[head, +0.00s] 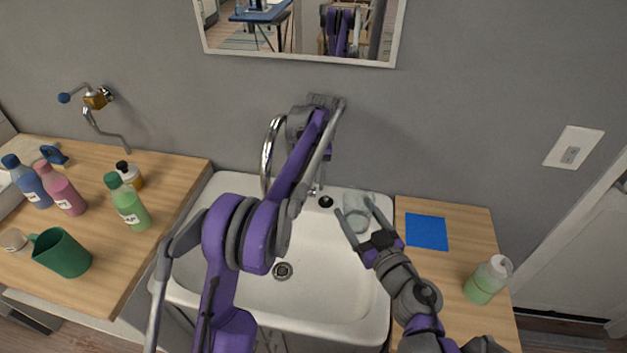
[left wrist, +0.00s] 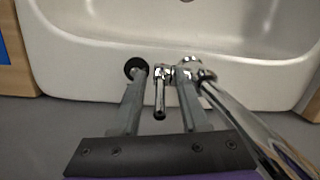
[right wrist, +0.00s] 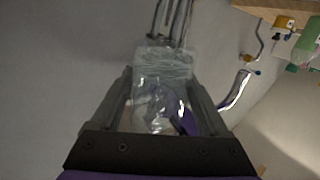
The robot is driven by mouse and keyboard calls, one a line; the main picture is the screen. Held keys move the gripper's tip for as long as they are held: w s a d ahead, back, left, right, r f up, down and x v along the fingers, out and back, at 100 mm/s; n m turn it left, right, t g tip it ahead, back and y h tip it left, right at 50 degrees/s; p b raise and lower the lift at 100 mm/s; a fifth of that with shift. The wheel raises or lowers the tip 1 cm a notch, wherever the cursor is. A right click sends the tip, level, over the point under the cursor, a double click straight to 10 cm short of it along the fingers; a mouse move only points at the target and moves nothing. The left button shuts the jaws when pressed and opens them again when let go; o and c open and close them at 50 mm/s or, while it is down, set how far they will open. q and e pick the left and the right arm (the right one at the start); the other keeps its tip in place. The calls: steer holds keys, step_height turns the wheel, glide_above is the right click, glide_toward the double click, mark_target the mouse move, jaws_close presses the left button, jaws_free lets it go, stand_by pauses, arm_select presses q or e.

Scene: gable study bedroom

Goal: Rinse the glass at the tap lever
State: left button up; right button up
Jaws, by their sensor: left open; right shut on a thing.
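The clear glass (head: 357,218) is held over the right side of the sink by my right gripper (head: 355,207). In the right wrist view, the glass (right wrist: 162,85) fills the space between the fingers. My left arm reaches across the sink to the back of the tap. In the left wrist view, my left gripper (left wrist: 162,78) is open, its fingers on either side of the slim chrome tap lever (left wrist: 160,97); I cannot tell whether they touch it. The curved chrome spout (head: 266,150) shows left of my left arm, which hides much of the tap in the head view.
The white sink (head: 330,290) has a drain (head: 283,271). The right counter bears a blue cloth (head: 426,231) and a soap bottle (head: 487,279). The left counter holds several bottles and a green jug (head: 62,253). A mirror (head: 300,58) hangs above the tap.

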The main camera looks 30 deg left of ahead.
arm_select(q)
steer(key=shift+w+r, duration=0.1)
steer(key=shift+w, duration=0.05)
arm_select(e)
steer(key=shift+w, duration=0.1)
steer(key=shift+w+r+p, duration=0.25)
steer(key=shift+r+p, duration=0.25)
steer(key=shift+r, duration=0.3)
arm_select(q)
step_height(320, 180, up, 7)
steer(key=w, duration=0.1)
arm_select(e)
steer(key=shift+s, duration=0.1)
